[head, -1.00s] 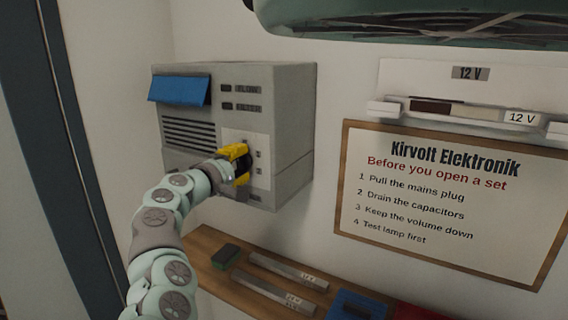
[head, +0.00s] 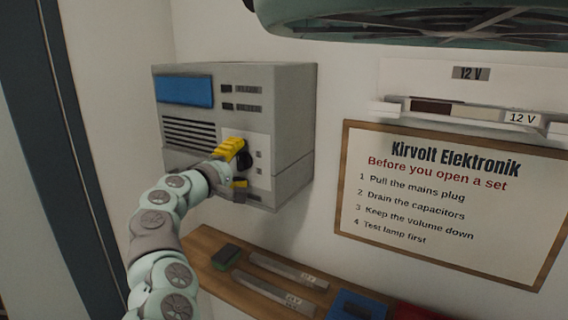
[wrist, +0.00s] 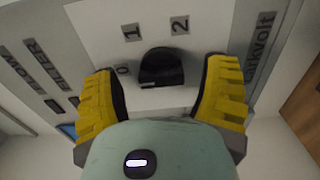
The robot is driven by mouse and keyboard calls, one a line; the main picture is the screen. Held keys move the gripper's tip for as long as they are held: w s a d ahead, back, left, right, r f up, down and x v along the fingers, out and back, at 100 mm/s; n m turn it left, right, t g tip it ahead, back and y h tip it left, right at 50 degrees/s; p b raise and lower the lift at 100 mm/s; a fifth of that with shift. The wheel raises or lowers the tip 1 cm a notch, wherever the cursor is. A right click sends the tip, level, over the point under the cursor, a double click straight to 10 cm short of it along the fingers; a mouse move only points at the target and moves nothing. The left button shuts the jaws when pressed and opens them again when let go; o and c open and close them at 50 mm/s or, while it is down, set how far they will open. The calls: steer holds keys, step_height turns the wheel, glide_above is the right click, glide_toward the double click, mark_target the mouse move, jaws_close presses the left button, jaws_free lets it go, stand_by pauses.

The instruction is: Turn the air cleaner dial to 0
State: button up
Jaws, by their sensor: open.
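The air cleaner (head: 292,110) is a grey box on the wall in the head view, with a blue flap (head: 185,91) lying flat on its front. Its black dial (wrist: 161,67) sits on a white plate with labels 0 (wrist: 122,70), 1 (wrist: 131,32) and 2 (wrist: 180,25). In the head view the dial (head: 245,160) is partly hidden by my gripper (head: 238,167). In the wrist view my gripper (wrist: 161,80) is open, one yellow finger on each side of the dial, with gaps to both. I cannot tell which label the dial points to.
A wooden shelf (head: 208,240) below holds a green-and-black block (head: 225,257), metal bars (head: 289,270) and a blue box (head: 357,305). A framed sign (head: 440,200) hangs to the right. A green object (head: 400,25) overhangs the top.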

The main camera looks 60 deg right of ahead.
steer(key=s+a, duration=0.1)
steer(key=a, duration=1)
steer(key=shift+a, duration=0.15)
stand_by(0.4)
